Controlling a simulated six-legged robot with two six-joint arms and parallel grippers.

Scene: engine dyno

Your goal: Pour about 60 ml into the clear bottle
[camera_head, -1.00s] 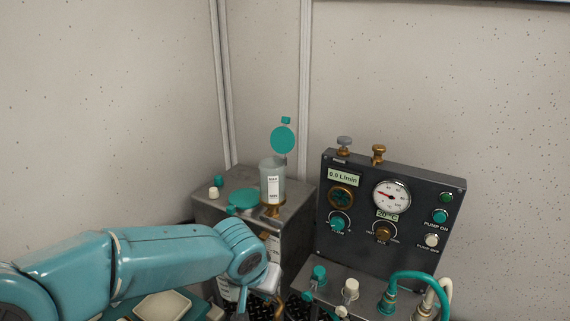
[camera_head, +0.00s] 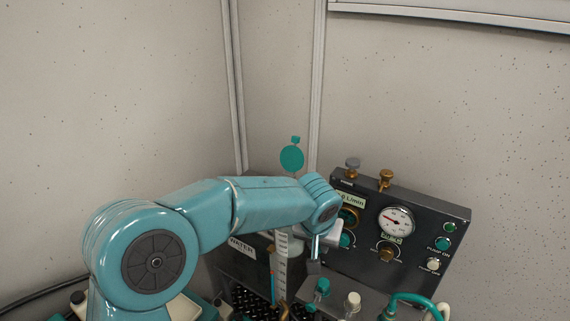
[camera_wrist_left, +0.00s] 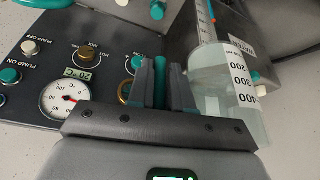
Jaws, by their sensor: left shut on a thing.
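My left gripper (camera_head: 315,265) is in front of the control panel, with its fingertips pointing down. In the left wrist view its fingers (camera_wrist_left: 161,88) are closed around a teal upright part (camera_wrist_left: 160,72), which looks like a handle. A clear graduated vessel (camera_wrist_left: 228,95) with 200, 300 and 400 marks is right beside the fingers. In the head view it shows as a pale translucent shape (camera_head: 296,248), partly hidden by my left wrist. No separate clear bottle can be made out. My right gripper is not in view.
The dark control panel (camera_head: 370,260) with gauge (camera_head: 396,221) and knobs stands close on the right. A box marked WATER (camera_head: 241,245) is behind my arm. Teal (camera_head: 322,288) and white (camera_head: 352,301) caps and a teal hose (camera_head: 412,300) are at the front. A teal disc (camera_head: 291,158) stands above my arm.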

